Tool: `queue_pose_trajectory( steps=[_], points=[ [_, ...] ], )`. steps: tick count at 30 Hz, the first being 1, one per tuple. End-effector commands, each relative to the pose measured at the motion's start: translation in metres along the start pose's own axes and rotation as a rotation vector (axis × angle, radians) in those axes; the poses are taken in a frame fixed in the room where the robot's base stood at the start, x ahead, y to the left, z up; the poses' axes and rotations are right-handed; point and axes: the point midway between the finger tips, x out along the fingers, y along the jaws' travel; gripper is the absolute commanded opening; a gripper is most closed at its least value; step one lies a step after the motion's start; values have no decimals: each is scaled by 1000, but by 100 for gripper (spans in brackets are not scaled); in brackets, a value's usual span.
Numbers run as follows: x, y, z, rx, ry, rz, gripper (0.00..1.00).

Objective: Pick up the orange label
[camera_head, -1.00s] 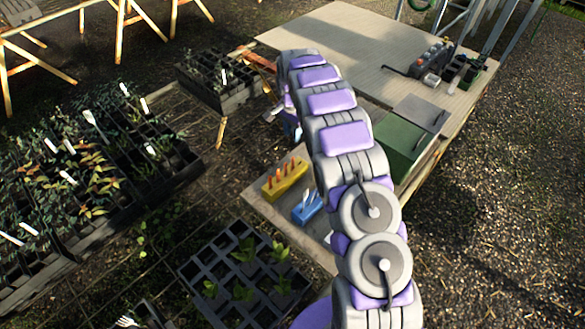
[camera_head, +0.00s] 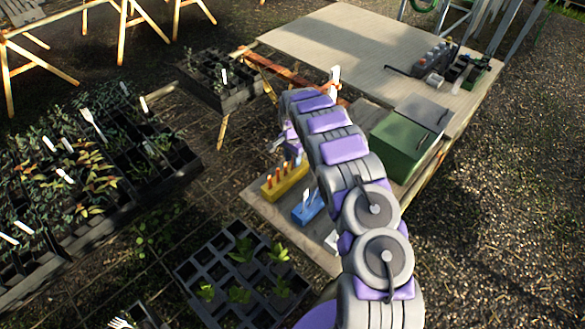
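Several orange labels (camera_head: 284,171) stand upright in a row in a yellow block (camera_head: 285,187) on the low wooden shelf, left of my arm. My gripper (camera_head: 289,152) hangs at the far end of the arm, just above and behind the right end of the yellow block. It is small and partly hidden by my arm, so its fingers cannot be made out. I cannot tell whether it touches a label.
A blue block (camera_head: 306,211) with white labels stands nearer, close to my arm. A green box (camera_head: 402,145) is on the right. Black plant trays (camera_head: 240,300) lie left and in front. The wooden bench top (camera_head: 365,40) is mostly clear.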

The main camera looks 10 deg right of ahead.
Motion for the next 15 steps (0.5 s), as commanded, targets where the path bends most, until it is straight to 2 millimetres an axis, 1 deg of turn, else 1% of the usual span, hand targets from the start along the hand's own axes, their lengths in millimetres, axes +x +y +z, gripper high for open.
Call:
queue_pose_trajectory(
  steps=[1, 3, 6, 11, 15],
  points=[
    [11, 1, 0, 1, -2, 2, 32],
    [19, 1, 0, 1, -2, 1, 32],
    [23, 0, 1, 0, 0, 1, 32],
    [22, 0, 1, 0, 0, 0, 32],
    [22, 0, 1, 0, 0, 1, 20]
  ],
)
